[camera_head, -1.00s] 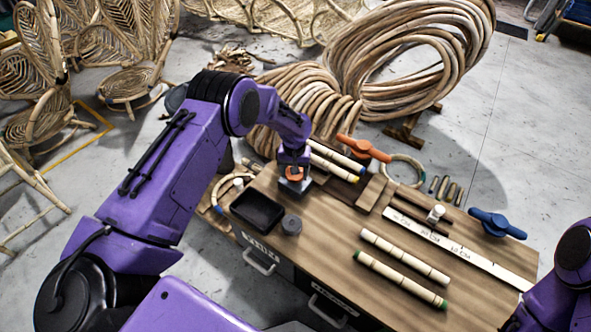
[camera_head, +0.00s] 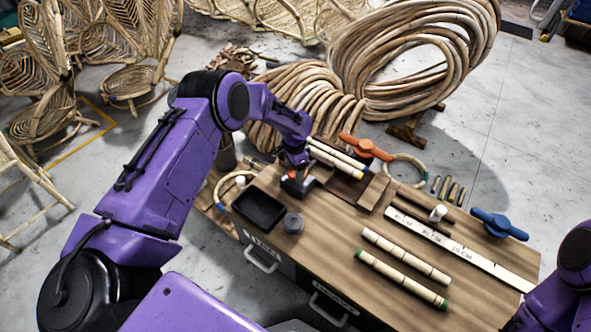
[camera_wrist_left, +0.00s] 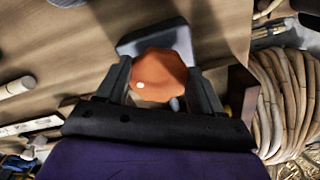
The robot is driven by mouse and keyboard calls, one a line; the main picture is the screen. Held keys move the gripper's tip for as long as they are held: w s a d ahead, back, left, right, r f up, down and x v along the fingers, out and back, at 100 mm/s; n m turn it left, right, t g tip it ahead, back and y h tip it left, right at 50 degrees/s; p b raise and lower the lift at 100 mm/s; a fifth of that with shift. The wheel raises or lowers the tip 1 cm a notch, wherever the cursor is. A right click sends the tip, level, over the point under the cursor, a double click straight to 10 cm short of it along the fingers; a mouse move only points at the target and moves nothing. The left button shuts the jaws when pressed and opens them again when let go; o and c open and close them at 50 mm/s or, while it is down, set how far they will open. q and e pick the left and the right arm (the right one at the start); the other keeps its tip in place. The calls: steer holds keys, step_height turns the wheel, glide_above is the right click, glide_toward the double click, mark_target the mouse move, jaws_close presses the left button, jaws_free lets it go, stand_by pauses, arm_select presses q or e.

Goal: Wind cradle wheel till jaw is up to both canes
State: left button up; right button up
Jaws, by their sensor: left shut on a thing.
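The orange cradle wheel (camera_wrist_left: 160,76) sits between the two fingers of my left gripper (camera_head: 296,174) and shows a small white dot. My left gripper is shut on it at the far left end of the bench. A dark grey block (camera_head: 299,187) is just below the wheel. Two pale canes (camera_head: 330,157) with blue and yellow end marks lie side by side in the brown cradle (camera_head: 345,188), right of my gripper. The jaw is hidden by my gripper, so I cannot tell whether it touches the canes. My right gripper is out of view.
The wooden bench (camera_head: 330,240) holds a black tray (camera_head: 259,210), a grey round pot (camera_head: 293,223), two marked canes (camera_head: 400,280), a ruler (camera_head: 460,249), an orange-handled tool (camera_head: 366,147) and a blue one (camera_head: 498,224). Big rattan coils (camera_head: 410,60) stand behind.

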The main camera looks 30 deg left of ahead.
arm_select(q)
steer(key=shift+w+a+m, duration=0.1)
steer(key=shift+m, duration=1.5)
steer(key=o, duration=1)
steer(key=shift+o, duration=0.2)
step_height(320, 180, up, 10)
steer(key=p, duration=0.1)
steer(key=shift+r, duration=0.25)
